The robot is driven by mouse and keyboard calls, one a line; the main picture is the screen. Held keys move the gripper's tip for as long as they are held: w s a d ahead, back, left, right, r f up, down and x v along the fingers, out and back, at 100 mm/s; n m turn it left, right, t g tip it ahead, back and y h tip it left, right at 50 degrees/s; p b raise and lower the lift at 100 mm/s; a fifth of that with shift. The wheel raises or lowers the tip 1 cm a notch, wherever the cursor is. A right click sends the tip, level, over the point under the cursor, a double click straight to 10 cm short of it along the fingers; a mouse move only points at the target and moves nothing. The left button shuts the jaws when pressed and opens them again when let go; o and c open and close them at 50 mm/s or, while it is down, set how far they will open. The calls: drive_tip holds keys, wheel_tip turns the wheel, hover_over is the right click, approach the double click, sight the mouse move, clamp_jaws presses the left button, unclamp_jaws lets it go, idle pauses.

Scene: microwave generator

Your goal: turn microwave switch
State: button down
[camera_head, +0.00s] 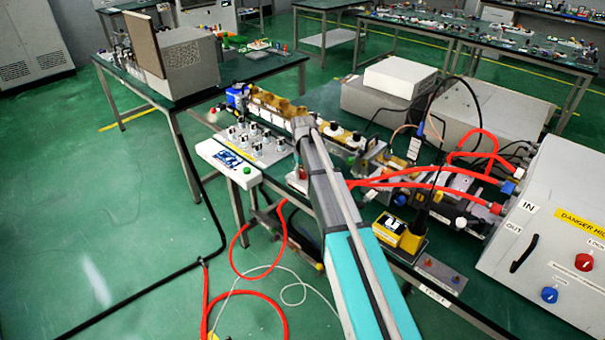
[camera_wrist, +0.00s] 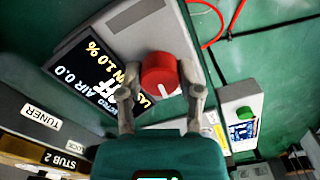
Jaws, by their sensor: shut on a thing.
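The microwave switch is a red round knob (camera_wrist: 160,76) with a white pointer line, on a light grey panel beside a black display (camera_wrist: 105,78) with yellow and white text, in the wrist view. My gripper (camera_wrist: 161,92) has one grey finger on each side of the knob and is shut on it. The white pointer line points down and slightly right in that view. In the head view my grey and teal arm reaches in from the bottom and hides most of the knob's panel and the gripper.
A white box (camera_head: 228,161) with a blue screen and green button stands left of my arm. Red hoses (camera_head: 440,172) and cables run to a grey cabinet (camera_head: 550,235) at right. A yellow device (camera_head: 398,231) sits close to my arm. Open green floor lies left.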

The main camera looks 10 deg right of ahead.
drive_tip(key=shift+n, duration=0.9)
drive_tip(key=shift+c, duration=1.3)
unclamp_jaws()
drive_tip(key=s+r+m+p, duration=0.2)
drive_tip(key=s+r+p, duration=0.1)
drive_tip(key=s, duration=1.1)
drive_tip(key=s+r+m+p, duration=0.2)
drive_tip(key=s, duration=1.3)
drive_tip(key=shift+r+p, duration=0.4)
drive_tip(key=shift+a, duration=0.1)
